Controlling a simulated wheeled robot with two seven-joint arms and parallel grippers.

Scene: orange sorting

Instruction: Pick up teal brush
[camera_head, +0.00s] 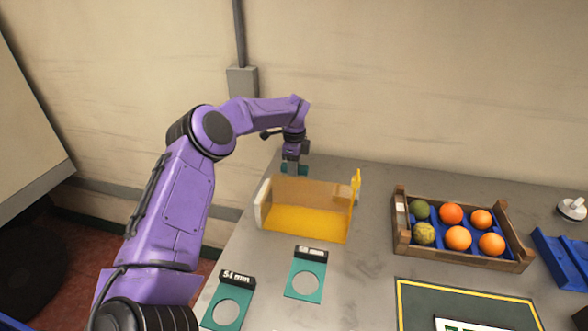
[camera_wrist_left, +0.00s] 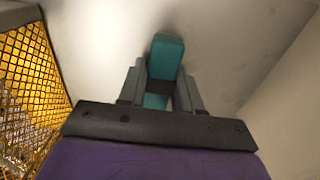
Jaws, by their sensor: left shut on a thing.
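My left gripper (camera_head: 292,162) is at the back left of the table, just behind the yellow tray. In the left wrist view the left gripper (camera_wrist_left: 162,92) is shut on the teal brush (camera_wrist_left: 167,52), whose block-shaped teal end sticks out past the fingers. Only small bits of the teal brush (camera_head: 302,170) show beside the fingers in the head view. I cannot tell whether the brush touches the table. My right gripper is not in view.
The yellow tray (camera_head: 300,224) stands close in front of the left gripper; its mesh (camera_wrist_left: 28,75) fills the wrist view's left side. Teal gauge plates (camera_head: 306,272) lie nearer. A wooden crate (camera_head: 462,258) of oranges stands right. The wall is close behind.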

